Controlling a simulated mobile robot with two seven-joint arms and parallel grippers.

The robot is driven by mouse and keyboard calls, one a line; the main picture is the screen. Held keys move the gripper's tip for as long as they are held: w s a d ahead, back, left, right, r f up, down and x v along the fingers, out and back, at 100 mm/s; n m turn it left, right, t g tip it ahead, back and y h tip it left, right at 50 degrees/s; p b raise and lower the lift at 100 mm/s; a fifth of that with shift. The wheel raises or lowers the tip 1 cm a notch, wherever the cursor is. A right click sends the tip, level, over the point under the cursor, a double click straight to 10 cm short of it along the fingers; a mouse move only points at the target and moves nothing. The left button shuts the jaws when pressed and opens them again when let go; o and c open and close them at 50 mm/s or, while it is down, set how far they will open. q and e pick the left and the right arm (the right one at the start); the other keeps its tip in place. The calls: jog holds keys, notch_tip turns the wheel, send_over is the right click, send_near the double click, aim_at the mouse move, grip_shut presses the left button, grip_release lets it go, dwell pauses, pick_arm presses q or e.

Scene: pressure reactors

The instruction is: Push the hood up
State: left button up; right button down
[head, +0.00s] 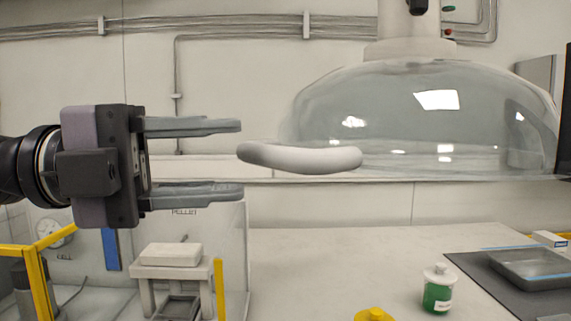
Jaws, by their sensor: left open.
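The hood (385,105) is a clear, dome-shaped cover hanging from a pale column at the upper right. Its pale curved handle (300,159) sticks out at the hood's lower left rim. My left gripper (241,160) comes in from the left with its two grey fingers apart, one above the other. The fingertips are just left of the handle's left end, level with it, and seem not to touch it. Nothing is between the fingers. My right gripper is not in view.
Below the hood is a pale bench (330,260) with a green-filled jar (437,289), a yellow object (374,314) and a grey tray (530,268) on a dark mat. A clear-walled enclosure with a yellow frame (37,285) and a small white stand (172,272) is below my left gripper.

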aim_at(257, 156)
pick_arm(q)
jog(key=shift+d+r, duration=0.1)
jog(key=shift+d, duration=0.2)
jog(key=d, duration=0.4)
jog(key=d+p, duration=0.1)
jog(key=d, duration=0.1)
jog(key=shift+w+d, duration=0.2)
jog(key=shift+w, duration=0.2)
grip_shut()
